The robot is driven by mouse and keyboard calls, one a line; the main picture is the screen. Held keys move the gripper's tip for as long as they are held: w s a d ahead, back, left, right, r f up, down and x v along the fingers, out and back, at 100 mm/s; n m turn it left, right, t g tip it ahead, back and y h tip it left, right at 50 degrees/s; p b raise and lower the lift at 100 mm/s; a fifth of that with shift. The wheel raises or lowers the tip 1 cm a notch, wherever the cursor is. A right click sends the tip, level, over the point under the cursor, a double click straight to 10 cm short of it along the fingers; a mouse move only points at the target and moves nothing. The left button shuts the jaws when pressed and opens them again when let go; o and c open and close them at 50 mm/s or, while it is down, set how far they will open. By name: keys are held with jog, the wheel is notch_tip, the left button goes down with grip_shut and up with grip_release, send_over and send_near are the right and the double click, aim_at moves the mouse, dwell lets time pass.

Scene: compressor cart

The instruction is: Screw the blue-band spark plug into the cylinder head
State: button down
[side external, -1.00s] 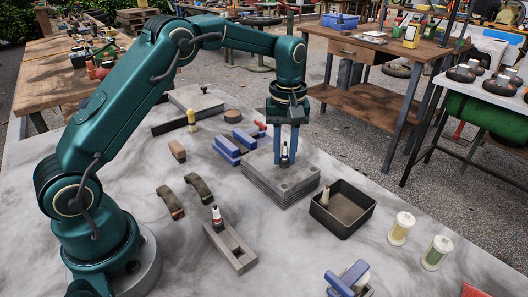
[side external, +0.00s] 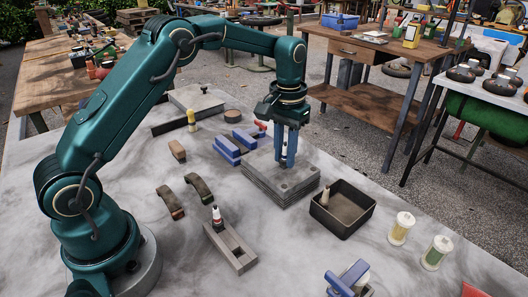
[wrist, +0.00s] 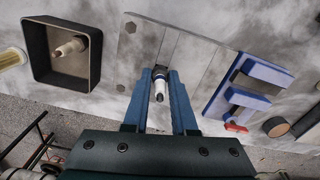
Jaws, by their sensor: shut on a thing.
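The cylinder head (side external: 297,188) is a grey finned block with a flat top and holes in it. In the wrist view its top plate (wrist: 190,55) lies below the fingers. My gripper (side external: 285,162) points down over the head with its blue fingers shut on a spark plug. The plug (wrist: 160,86) shows white and metal between the fingertips, upright at the head's top. Its lower end is hidden, so its depth in the hole cannot be told. Another spark plug, with a red band (side external: 217,215), stands in a grey slotted holder (side external: 240,262).
A black tray (side external: 362,219) holding a pale tapered piece (side external: 325,196) stands right of the head. Blue clamp-like blocks (side external: 227,150) lie close behind it to the left. Two dark curved pieces (side external: 200,188) lie nearer the arm. Two spool-like jars (side external: 401,229) stand at the right.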

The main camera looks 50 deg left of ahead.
jog(key=shift+m, duration=0.6)
jog(key=m, duration=0.4)
jog(key=shift+s+m, duration=0.1)
jog(key=shift+m, duration=0.2)
jog(key=c, duration=0.9)
grip_release()
jog(key=shift+c, duration=0.2)
